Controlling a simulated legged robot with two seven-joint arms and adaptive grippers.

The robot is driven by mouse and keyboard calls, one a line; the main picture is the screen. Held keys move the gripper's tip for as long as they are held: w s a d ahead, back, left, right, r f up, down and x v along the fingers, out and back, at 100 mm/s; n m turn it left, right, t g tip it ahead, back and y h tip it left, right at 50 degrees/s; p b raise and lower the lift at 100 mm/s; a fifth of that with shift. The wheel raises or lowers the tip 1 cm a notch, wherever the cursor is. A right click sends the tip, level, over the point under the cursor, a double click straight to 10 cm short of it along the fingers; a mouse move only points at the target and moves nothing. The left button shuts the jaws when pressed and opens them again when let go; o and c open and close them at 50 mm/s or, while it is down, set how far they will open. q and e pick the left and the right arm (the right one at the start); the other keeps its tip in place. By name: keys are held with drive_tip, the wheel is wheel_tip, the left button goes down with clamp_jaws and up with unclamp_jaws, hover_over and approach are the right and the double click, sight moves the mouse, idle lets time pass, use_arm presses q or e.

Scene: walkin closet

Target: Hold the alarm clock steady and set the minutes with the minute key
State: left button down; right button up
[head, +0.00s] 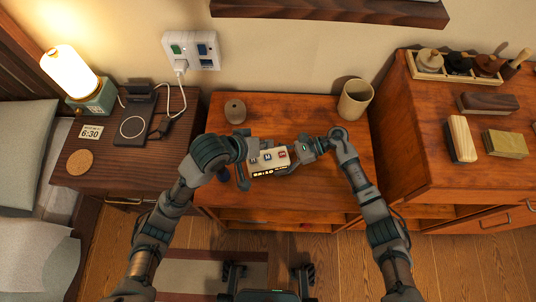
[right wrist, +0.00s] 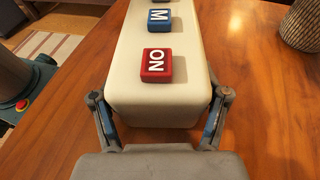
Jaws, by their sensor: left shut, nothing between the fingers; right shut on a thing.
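The cream alarm clock (head: 268,164) lies on the middle wooden desk, with a lit display on its front and a row of keys on top. The blue minute key, marked M (right wrist: 159,20), sits beyond the red ON key (right wrist: 155,65) in the right wrist view. A blue H key (head: 254,160) is at the clock's left end. My right gripper (head: 292,157) is shut around the clock's right end, one finger on each side. My left gripper (head: 246,150) is shut and empty by the left end; its arm partly hides its fingertips. The display digits are too small to read surely.
A card reading 6:30 (head: 91,131) lies on the left nightstand near a lit lamp (head: 71,72) and a charger. A small round pot (head: 235,111) and a beige cup (head: 355,99) stand at the back of the desk. Its back middle is clear.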

drive_tip(key=shift+f, duration=0.1)
drive_tip(key=o, duration=0.9)
